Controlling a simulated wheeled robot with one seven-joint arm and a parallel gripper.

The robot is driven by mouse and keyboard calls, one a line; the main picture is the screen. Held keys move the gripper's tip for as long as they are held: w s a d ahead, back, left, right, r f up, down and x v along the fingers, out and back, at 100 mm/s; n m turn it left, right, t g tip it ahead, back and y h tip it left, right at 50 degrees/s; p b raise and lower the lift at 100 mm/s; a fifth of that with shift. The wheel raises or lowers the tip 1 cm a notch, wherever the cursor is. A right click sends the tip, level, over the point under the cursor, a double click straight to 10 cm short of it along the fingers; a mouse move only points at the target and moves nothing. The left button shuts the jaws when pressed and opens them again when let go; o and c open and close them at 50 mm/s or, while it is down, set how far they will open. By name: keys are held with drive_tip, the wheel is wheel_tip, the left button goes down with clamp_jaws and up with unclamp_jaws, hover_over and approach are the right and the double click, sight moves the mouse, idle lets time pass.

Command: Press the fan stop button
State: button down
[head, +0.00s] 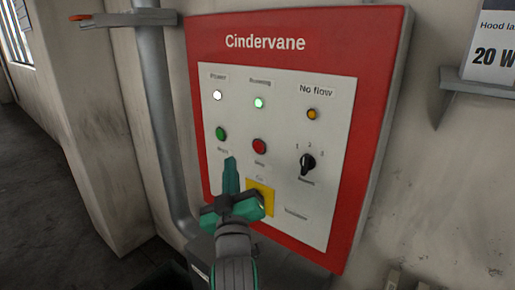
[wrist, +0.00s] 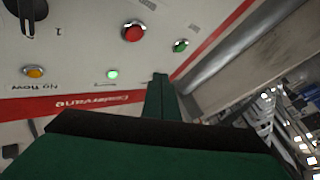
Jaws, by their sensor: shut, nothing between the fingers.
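A red and white control panel (head: 295,65) marked "Cindervane" hangs on the wall. Its red button (head: 259,146) sits mid-panel, right of a green button (head: 221,133); the label under the red one is too small to read surely. My gripper (head: 231,165) is shut and empty, its tips just below the green button and left of the red button. In the wrist view the panel is upside down; the red button (wrist: 134,32) and green button (wrist: 181,45) show beyond my gripper (wrist: 160,78), which appears apart from both.
The panel also has a lit white lamp (head: 217,95), a lit green "Running" lamp (head: 259,103), an amber "No flow" lamp (head: 313,114) and a black rotary knob (head: 308,163). A yellow plate (head: 262,194) is partly behind my gripper. A grey pipe (head: 160,110) runs along the left.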

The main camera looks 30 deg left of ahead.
sight(258, 147)
drive_tip(key=w, duration=0.7)
drive_tip(key=shift+w+d, duration=0.25)
drive_tip(key=shift+w+d, duration=0.15)
idle(1.3)
drive_tip(key=shift+a, duration=0.2)
idle(0.4)
drive_tip(key=shift+w+d, duration=0.15)
drive_tip(key=shift+w, duration=0.6)
idle(0.7)
drive_tip(key=shift+s, duration=0.9)
